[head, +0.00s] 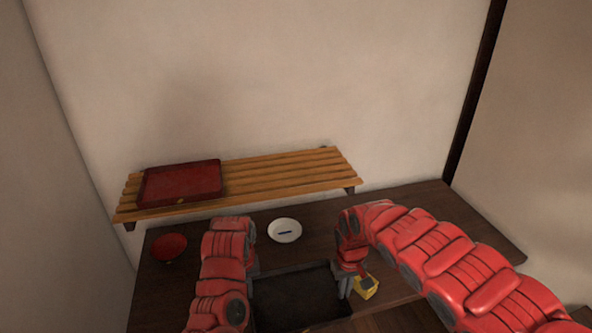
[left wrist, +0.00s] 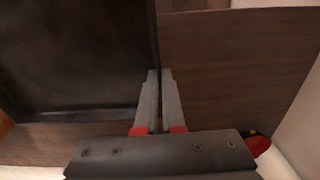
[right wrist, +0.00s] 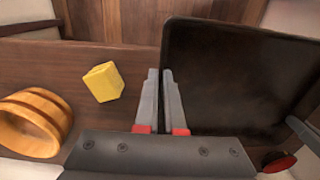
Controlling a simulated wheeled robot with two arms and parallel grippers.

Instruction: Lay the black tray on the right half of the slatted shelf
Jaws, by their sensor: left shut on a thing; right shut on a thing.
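The black tray (head: 296,297) is low at the front of the dark table in the head view, between my two grippers. My left gripper (head: 253,283) is shut on its left rim, and my right gripper (head: 345,285) is shut on its right rim. The tray also fills the upper left of the left wrist view (left wrist: 75,55) and the right side of the right wrist view (right wrist: 235,75). Whether it touches the table I cannot tell. The slatted wooden shelf (head: 280,173) is on the back wall, and its right half is bare.
A red tray (head: 181,184) lies on the shelf's left half. On the table are a red bowl (head: 168,246), a white dish (head: 285,230) with a blue mark and a yellow block (head: 366,288). A round wooden container (right wrist: 33,123) shows in the right wrist view.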

